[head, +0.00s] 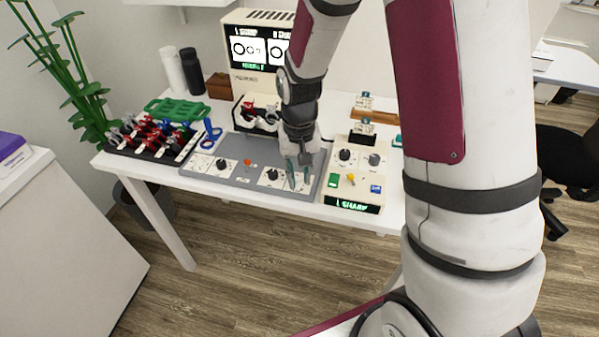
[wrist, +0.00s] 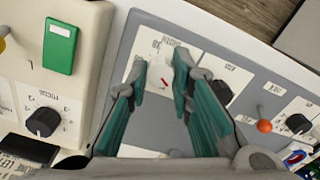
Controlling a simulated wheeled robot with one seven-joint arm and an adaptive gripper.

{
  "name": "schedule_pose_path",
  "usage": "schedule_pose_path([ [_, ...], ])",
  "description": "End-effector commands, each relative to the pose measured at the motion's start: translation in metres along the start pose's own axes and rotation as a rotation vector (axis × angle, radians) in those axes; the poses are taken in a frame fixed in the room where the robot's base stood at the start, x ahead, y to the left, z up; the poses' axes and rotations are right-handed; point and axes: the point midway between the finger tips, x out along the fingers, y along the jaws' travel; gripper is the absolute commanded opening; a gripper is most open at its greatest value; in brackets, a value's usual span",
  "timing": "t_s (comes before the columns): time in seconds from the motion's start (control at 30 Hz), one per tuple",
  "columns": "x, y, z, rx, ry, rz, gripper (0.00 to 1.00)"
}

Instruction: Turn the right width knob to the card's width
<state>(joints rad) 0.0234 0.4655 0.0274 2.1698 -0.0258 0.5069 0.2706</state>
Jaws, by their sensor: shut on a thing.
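The grey control panel (head: 240,178) lies on the white table. My gripper (head: 299,183) reaches down onto its right end. A red mark shows between the fingers. Small cards (head: 365,101) stand at the back right, with print too small to read.
A black knob (wrist: 222,92) and an orange-tipped lever (wrist: 264,126) sit beside my fingers on the panel. A cream box (head: 352,185) with knobs and a green button stands close on the right. A rack of frames (head: 152,140) and a display (head: 262,48) stand farther off.

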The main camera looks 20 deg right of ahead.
Motion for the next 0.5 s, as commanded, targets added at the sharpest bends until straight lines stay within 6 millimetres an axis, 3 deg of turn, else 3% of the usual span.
schedule_pose_path([
  [0.5, -0.0005, -0.0008, -0.0009, -0.05, 0.003, -0.001, 0.0],
])
